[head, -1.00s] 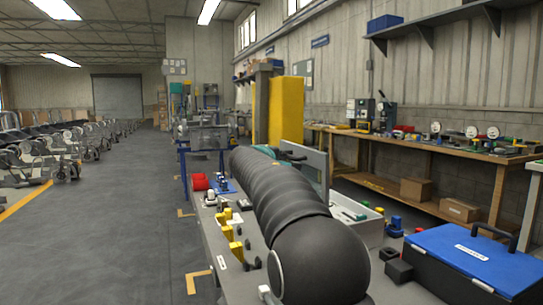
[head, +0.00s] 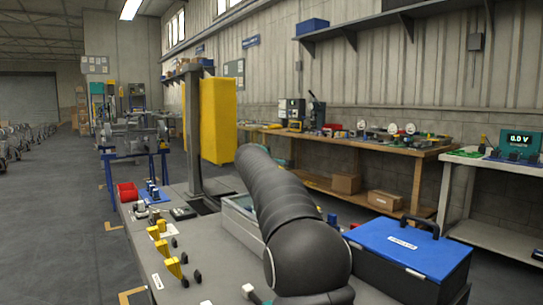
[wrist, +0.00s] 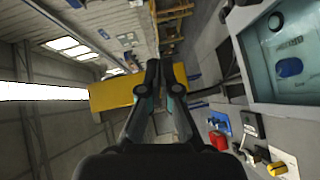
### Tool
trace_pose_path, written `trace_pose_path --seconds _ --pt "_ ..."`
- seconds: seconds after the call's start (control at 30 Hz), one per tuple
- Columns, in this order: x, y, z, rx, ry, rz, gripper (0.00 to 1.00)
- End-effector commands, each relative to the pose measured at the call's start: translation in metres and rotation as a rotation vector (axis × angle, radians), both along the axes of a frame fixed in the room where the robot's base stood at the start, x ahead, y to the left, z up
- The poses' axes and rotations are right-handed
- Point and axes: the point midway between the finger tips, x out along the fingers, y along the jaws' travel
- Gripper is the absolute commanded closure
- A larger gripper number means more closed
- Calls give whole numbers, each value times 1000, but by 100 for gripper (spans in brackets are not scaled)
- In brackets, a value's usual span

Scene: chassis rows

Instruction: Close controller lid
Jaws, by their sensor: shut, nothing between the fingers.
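The controller box (head: 229,222) is a pale grey case on the bench, partly hidden behind my arm in the head view. Its lid (head: 243,203) lies down over it with a greenish window. Whether it is fully seated is hidden. In the wrist view the lid's window (wrist: 290,45) shows at the upper right, with a blue round knob and a label seen through it. My gripper (wrist: 160,68) is shut and empty, its fingertips together, apart from the box in that view. In the head view it is mostly hidden behind my arm.
A blue-lidded case (head: 410,250) stands right of my arm. Yellow clamps (head: 173,266), a red bin (head: 127,192) and small parts sit on the bench to the left. A post with a yellow panel (head: 218,120) rises behind. Floor at left is open.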

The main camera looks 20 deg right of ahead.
Motion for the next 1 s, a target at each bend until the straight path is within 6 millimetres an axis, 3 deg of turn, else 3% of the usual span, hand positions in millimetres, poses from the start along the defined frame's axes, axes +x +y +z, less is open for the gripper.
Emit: trace_pose_path --seconds 0.3,0.6,1.0 --pt "12 -42 -30 0 2 2 100" --pt "15 -60 -45 -1 3 1 100" --pt "20 -81 -68 151 37 -1 100"
